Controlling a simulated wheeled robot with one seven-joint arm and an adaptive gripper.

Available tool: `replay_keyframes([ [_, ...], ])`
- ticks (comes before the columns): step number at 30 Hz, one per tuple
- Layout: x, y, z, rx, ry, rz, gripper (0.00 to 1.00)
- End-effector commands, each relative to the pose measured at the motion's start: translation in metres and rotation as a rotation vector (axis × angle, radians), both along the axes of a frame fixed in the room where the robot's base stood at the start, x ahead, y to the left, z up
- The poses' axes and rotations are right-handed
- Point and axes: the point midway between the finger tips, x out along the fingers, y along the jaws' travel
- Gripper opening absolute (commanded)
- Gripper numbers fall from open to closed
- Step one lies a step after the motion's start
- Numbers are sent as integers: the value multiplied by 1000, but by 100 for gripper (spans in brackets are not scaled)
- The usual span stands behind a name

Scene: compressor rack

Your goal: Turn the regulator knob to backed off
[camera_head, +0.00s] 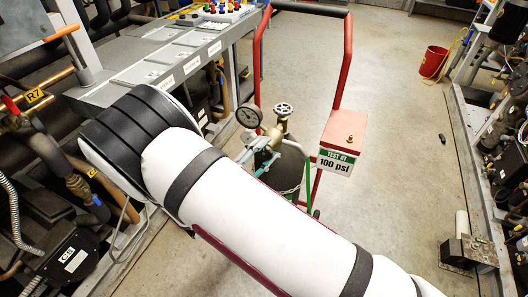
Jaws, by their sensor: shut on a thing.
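A red-framed cart (345,62) stands in the middle, carrying a round pressure gauge (249,115). A small metal handwheel (283,108) tops a brass valve (276,131) beside the gauge. Pale teal fittings (262,158), which look like part of the regulator assembly, show just past the edge of my white arm. I cannot make out the regulator knob; my arm hides what lies below and left of these fittings. My gripper is not visible, so its contact with the knob cannot be seen.
A pinkish-red box (343,131) with a "TEST AT 100 psi" sign (336,162) is on the cart's right. A grey bench (150,68) with colored buttons and pipework line the left. A red bucket (433,62) stands back right. The floor right of the cart is mostly clear.

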Motion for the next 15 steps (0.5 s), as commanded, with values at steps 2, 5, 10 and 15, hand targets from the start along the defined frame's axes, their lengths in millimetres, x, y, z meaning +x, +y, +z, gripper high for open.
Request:
replay_keyframes([
  [2, 0, 1, -1, -19, 11, 4, 10],
  [5, 0, 1, -1, -35, 17, 3, 10],
  [10, 0, 1, -1, -47, 21, 3, 10],
  [15, 0, 1, -1, -48, 22, 3, 10],
])
